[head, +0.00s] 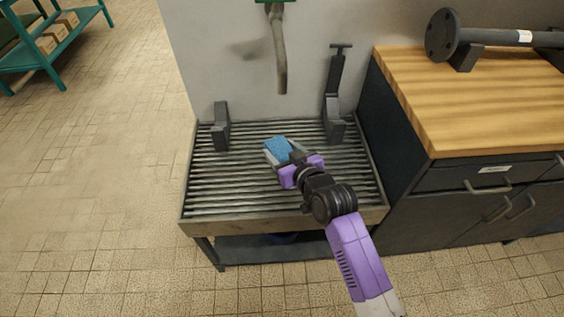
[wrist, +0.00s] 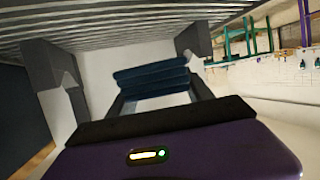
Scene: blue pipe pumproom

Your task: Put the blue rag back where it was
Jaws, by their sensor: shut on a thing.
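The folded blue rag (head: 278,147) is held at the tip of my gripper (head: 279,156), over the middle of the slatted metal grate table (head: 230,195). In the wrist view the rag (wrist: 150,77) shows as a dark blue stack of folds between the two fingers of my gripper (wrist: 158,96), which are shut on it. The wrist view is turned over, with the slats (wrist: 110,22) at the top. A strip of pale wall shows between rag and slats there, so the rag appears to be above the grate. The exact height is hard to tell.
Two dark brackets stand at the grate's back, a short left one (head: 221,127) and a tall right one (head: 335,100). A grey pipe (head: 279,50) hangs between them. A wood-topped cabinet (head: 480,90) with a flanged pipe (head: 490,38) stands right. Open floor (head: 100,190) lies left.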

